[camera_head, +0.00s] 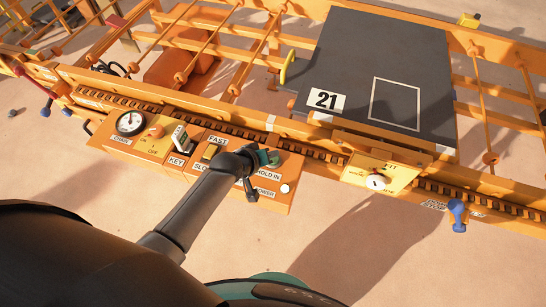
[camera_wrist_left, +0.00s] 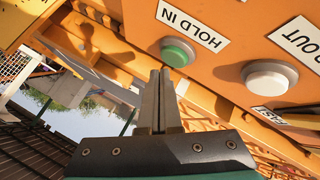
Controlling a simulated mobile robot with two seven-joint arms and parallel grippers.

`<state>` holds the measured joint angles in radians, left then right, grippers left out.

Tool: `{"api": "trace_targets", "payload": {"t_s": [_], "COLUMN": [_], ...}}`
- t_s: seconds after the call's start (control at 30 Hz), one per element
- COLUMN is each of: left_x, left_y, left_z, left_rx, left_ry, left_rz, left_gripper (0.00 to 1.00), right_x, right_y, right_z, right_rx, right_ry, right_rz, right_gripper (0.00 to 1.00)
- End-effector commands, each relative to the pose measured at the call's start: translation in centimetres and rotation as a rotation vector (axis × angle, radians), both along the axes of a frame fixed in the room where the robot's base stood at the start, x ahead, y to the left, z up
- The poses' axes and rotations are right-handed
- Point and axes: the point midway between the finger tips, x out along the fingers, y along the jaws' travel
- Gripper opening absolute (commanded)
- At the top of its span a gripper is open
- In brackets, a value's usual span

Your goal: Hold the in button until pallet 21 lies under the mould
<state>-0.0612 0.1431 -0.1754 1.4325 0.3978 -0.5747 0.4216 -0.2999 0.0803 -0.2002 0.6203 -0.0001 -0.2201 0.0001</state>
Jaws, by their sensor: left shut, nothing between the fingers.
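Pallet 21 (camera_head: 338,65) is a dark grey board with a white number plate and a white outlined rectangle. It lies on the orange frame at the upper right of the head view. The green hold-in button (camera_wrist_left: 178,52) has a pale ring and sits by its HOLD IN label in the left wrist view. My left gripper (camera_wrist_left: 161,73) is shut and empty, its fingertips close at the button's edge; I cannot tell whether they touch. In the head view the left gripper (camera_head: 252,180) is over the control panel. My right gripper is out of view. I cannot make out the mould.
The orange control panel (camera_head: 150,148) carries a gauge (camera_head: 130,123), a key switch (camera_head: 180,138) and labelled controls. A white button (camera_wrist_left: 270,79) is beside the green one. A yellow box (camera_head: 378,175) with a knob and a blue-topped post (camera_head: 457,212) are further right along the rail.

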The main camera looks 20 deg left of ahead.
Motion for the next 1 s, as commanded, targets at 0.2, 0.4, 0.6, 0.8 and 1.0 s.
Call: {"api": "trace_targets", "payload": {"t_s": [0.2, 0.4, 0.6, 0.8, 1.0], "left_x": [0.0, 0.0, -0.01, 0.04, 0.03], "left_y": [-0.01, -0.01, 0.0, 0.0, 0.0], "left_z": [0.01, 0.01, -0.48, -0.87, -0.83], "left_rx": [0.0, 0.0, 0.0, 0.001, 0.0], "left_ry": [0.0, 0.0, 0.001, -0.001, -0.001], "left_rz": [0.0, 0.0, 0.0, 0.0, 0.001], "left_gripper": [0.0, 0.0, 0.0, 0.0, 0.0], "right_x": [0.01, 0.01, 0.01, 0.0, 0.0], "right_y": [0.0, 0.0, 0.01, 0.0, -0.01], "right_z": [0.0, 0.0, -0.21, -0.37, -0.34], "right_rx": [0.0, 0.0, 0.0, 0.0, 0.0], "right_ry": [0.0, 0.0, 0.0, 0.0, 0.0], "right_rz": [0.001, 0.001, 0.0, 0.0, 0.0], "right_gripper": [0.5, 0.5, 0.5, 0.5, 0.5]}}
